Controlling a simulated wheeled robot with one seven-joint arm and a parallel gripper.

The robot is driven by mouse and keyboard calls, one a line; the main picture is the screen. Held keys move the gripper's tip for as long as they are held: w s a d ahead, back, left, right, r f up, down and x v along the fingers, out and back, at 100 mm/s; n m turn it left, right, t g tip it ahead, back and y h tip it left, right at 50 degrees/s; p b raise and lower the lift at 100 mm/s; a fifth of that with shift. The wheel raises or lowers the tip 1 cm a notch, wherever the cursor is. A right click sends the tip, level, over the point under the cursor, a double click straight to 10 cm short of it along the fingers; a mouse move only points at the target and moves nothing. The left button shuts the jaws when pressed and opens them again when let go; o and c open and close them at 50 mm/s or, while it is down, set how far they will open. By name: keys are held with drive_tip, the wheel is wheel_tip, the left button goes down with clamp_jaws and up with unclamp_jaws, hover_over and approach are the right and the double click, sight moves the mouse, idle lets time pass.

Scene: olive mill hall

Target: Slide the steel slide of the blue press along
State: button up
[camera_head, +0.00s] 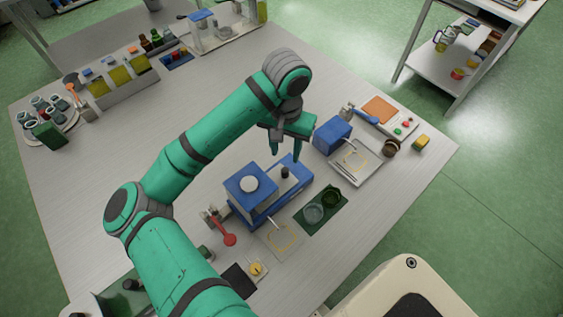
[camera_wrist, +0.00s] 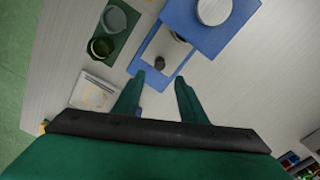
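The blue press (camera_head: 249,182) stands on the table, with a blue block with a round white cap at its left end and a low blue bed reaching right. It also shows at the top of the wrist view (camera_wrist: 205,38). The steel slide (camera_wrist: 172,48) lies on the bed beside the block, with an upright dark knob (camera_wrist: 159,63) on it; the knob also shows in the head view (camera_head: 285,172). My gripper (camera_head: 285,154) is open and empty above the bed's far right end, fingers pointing down. In the wrist view my gripper's fingertips (camera_wrist: 159,80) are apart, with the knob just beyond them.
A green mat (camera_head: 320,207) with two round dishes lies in front of the press. A tray (camera_head: 357,162) and a second blue device (camera_head: 332,135) stand to the right. A red-handled tool (camera_head: 229,239) is near the press's left end. The table's middle left is clear.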

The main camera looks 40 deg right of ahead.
sight(285, 170)
wheel_tip(285, 170, down, 9)
drive_tip(key=shift+f, duration=0.2)
idle(0.3)
clamp_jaws()
